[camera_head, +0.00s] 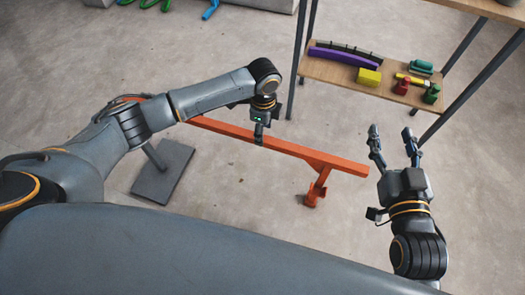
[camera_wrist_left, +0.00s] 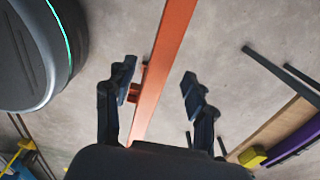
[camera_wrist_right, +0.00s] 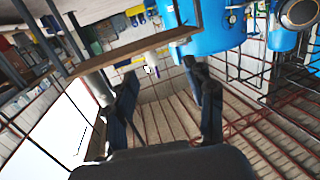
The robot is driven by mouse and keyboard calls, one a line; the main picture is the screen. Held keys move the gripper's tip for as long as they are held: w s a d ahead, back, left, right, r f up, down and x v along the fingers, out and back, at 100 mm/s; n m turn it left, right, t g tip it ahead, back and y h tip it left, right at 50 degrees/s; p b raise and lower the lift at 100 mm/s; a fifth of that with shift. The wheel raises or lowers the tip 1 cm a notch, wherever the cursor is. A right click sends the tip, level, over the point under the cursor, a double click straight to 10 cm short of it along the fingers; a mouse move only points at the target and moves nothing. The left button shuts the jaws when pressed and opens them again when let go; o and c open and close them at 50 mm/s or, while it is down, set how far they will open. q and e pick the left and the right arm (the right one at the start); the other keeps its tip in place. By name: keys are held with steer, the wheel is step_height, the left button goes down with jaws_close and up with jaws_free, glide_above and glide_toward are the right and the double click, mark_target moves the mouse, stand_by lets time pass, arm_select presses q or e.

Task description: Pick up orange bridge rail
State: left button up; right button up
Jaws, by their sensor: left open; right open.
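The orange bridge rail (camera_head: 316,157) is a long straight bar running from left to right in the head view. An orange foot (camera_head: 317,190) stands under its right part. My left gripper (camera_head: 259,133) points down over the middle of the rail. In the left wrist view the rail (camera_wrist_left: 163,65) passes between the open fingers of my left gripper (camera_wrist_left: 157,88), closer to the left finger; contact cannot be told. My right gripper (camera_head: 391,134) is open and empty, raised to the right of the rail's end. In the right wrist view its fingers (camera_wrist_right: 165,95) hold nothing.
A wooden shelf (camera_head: 325,72) behind the rail holds a purple curved piece (camera_head: 343,58), a yellow block (camera_head: 368,77) and several small parts. A dark grey plate (camera_head: 164,172) lies on the floor below my left arm. Floor around the rail is otherwise clear.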

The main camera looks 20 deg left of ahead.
arm_select(q)
steer(key=shift+f, duration=0.25)
step_height(320, 180, down, 2)
steer(key=shift+a+f+b, duration=0.1)
steer(key=shift+f+b, duration=0.1)
steer(key=shift+b, duration=0.65)
step_height(320, 180, down, 2)
steer(key=shift+f+b, duration=0.15)
steer(key=shift+b, duration=0.4)
steer(key=shift+f, duration=0.15)
jaws_close()
arm_select(e)
step_height(320, 180, up, 12)
steer(key=s+t+y, duration=0.2)
steer(key=t, duration=0.5)
steer(key=shift+s+a+t+y, duration=0.4)
steer(key=shift+a, duration=0.05)
arm_select(q)
steer(key=shift+w, duration=0.1)
